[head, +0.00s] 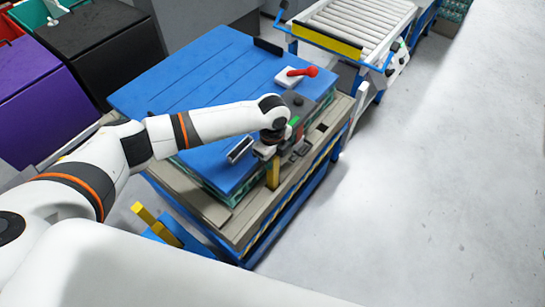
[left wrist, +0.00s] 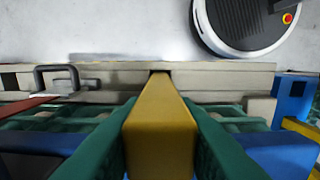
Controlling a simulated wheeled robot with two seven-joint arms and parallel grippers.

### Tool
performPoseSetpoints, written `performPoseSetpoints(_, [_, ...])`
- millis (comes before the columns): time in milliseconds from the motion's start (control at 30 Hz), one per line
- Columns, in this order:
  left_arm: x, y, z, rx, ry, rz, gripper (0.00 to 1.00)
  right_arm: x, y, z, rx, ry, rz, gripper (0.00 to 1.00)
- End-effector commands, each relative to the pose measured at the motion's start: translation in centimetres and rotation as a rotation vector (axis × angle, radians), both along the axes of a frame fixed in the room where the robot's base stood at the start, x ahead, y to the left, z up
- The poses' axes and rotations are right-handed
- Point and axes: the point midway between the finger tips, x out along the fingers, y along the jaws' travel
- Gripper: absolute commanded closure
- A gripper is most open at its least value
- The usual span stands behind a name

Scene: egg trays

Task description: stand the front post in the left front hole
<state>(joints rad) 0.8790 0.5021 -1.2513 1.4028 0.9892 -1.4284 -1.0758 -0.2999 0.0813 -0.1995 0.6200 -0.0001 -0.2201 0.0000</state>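A yellow post (head: 273,173) stands about upright at the near edge of the beige pallet board (head: 245,222). My left gripper (head: 270,150) is around its upper part. In the left wrist view the yellow post (left wrist: 160,135) lies between the two green fingers of my left gripper (left wrist: 160,150), which look closed on its sides. The far end of the post meets a dark hole (left wrist: 158,72) in the beige board (left wrist: 220,83). I cannot tell how deep the end sits in it. My right gripper is not in view.
A blue cover sheet (head: 190,75) lies on stacked green trays behind the post. Another yellow post (head: 157,224) leans in a blue holder (head: 165,236) at the lower left. A roller conveyor (head: 350,25) stands behind. The floor at right is clear.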

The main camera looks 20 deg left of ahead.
Motion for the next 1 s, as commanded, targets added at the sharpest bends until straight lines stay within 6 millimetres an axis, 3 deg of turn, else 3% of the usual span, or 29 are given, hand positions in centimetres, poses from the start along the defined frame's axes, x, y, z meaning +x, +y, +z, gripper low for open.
performPoseSetpoints(33, [0.0, 0.0, 0.0, 0.0, -0.001, 0.0, 0.65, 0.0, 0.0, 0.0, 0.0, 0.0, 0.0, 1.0])
performPoseSetpoints(133, [0.0, 0.0, 0.0, 0.0, 0.0, 0.0, 0.49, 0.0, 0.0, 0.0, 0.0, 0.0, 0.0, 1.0])
performPoseSetpoints(533, [0.1, 0.0, 1.0, 0.0, -0.001, 0.0, 0.49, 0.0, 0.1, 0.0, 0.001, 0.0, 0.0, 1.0])
performPoseSetpoints(1000, [0.1, 0.0, 10.0, -0.001, -0.003, -0.001, 0.49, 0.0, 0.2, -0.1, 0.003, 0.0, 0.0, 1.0])
